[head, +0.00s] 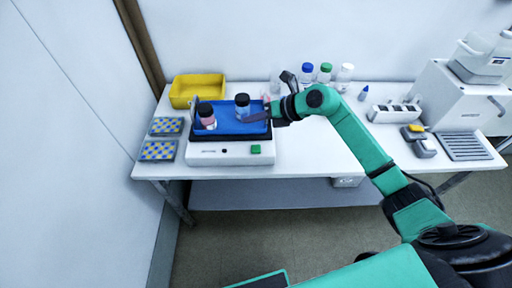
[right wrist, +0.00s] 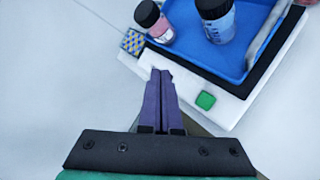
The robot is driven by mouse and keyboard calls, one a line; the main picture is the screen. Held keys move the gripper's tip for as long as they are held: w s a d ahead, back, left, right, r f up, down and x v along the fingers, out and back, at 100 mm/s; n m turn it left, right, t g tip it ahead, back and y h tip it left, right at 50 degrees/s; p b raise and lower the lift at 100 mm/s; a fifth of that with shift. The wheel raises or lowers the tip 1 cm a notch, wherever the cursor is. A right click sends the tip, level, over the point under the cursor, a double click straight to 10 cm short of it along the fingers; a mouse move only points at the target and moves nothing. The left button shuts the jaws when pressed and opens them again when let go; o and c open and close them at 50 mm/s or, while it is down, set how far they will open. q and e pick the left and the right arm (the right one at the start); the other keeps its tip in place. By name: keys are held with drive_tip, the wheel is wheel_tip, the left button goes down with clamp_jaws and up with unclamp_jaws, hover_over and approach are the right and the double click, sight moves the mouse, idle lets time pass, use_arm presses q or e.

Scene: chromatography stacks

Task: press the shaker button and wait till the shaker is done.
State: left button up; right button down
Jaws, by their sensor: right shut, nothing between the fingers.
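The shaker (head: 231,155) is a white box with a blue tray (head: 225,130) on top, at the left of the table. Its green button (head: 256,149) is on the front, and it also shows in the right wrist view (right wrist: 205,100). Two black-capped bottles stand in the tray: one with pink contents (head: 207,117) and one with blue (head: 242,106). My right gripper (right wrist: 162,72) is shut and empty, its purple fingers left of the green button in the right wrist view and apart from it. In the head view it is by the tray's right side. My left gripper is out of view.
A yellow bin (head: 197,88) is behind the shaker, and blue-yellow racks (head: 158,150) lie to its left. Several capped bottles (head: 325,72) stand at the back. A white rack (head: 394,113), a scale (head: 424,147) and a large instrument (head: 455,100) are at the right. The table's front middle is clear.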

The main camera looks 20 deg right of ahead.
sight(259, 149)
drive_tip(key=shift+s+d+f+g+h, duration=0.25)
drive_tip(key=shift+d+f+g+h, duration=0.15)
drive_tip(key=shift+d+f+h, duration=0.5)
drive_tip(key=shift+d+f, duration=0.15)
drive_tip(key=shift+d, duration=0.05)
wheel_tip(259, 149, down, 9)
drive_tip(key=b, duration=0.6)
drive_tip(key=shift+r+b, duration=0.2)
drive_tip(key=shift+b, duration=0.15)
drive_tip(key=shift+f, duration=0.1)
idle(0.7)
drive_tip(key=shift+f+b, duration=0.3)
drive_tip(key=shift+b, duration=0.05)
